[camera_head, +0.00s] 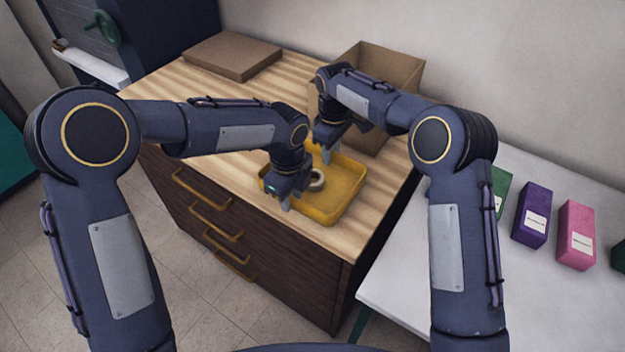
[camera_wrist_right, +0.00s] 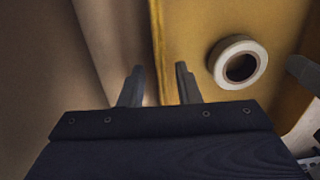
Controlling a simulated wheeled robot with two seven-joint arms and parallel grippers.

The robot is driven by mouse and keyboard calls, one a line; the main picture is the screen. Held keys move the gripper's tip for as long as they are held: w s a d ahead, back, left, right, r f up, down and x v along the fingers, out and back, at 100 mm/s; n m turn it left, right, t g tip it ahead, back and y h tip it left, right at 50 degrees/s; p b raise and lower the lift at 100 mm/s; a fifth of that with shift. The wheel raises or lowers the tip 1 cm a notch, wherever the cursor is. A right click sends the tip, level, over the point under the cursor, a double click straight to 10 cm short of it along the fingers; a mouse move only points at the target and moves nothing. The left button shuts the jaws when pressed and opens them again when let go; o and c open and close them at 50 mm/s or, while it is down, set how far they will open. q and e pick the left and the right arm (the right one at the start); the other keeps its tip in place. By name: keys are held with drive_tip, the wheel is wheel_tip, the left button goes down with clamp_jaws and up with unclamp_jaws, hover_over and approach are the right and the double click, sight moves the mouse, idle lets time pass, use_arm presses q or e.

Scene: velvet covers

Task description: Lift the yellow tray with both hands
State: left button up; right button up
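The yellow tray (camera_head: 345,205) lies on the wooden cabinet top, with a white tape roll (camera_head: 317,181) inside it. The tray (camera_wrist_right: 200,25) and tape roll (camera_wrist_right: 238,62) also show in the right wrist view. My left gripper (camera_head: 286,203) points down at the tray's near left rim; its fingers are mostly hidden, so their opening is unclear. My right gripper (camera_head: 328,154) points down at the tray's far side. In the right wrist view its fingers (camera_wrist_right: 159,70) are apart, one on each side of the tray's wall. I cannot see either finger pressing on the wall.
An open cardboard box (camera_head: 385,70) stands close behind the tray and my right gripper. A flat brown box (camera_head: 232,55) lies at the back left. A white table (camera_head: 420,270) at right holds purple (camera_head: 533,214) and pink (camera_head: 576,235) boxes.

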use_arm(q)
drive_tip(key=shift+f, duration=0.2)
use_arm(e)
drive_tip(key=shift+f, duration=0.2)
use_arm(q)
clamp_jaws()
use_arm(e)
clamp_jaws()
use_arm(q)
drive_tip(key=shift+r, duration=0.15)
use_arm(e)
drive_tip(key=shift+r, duration=0.15)
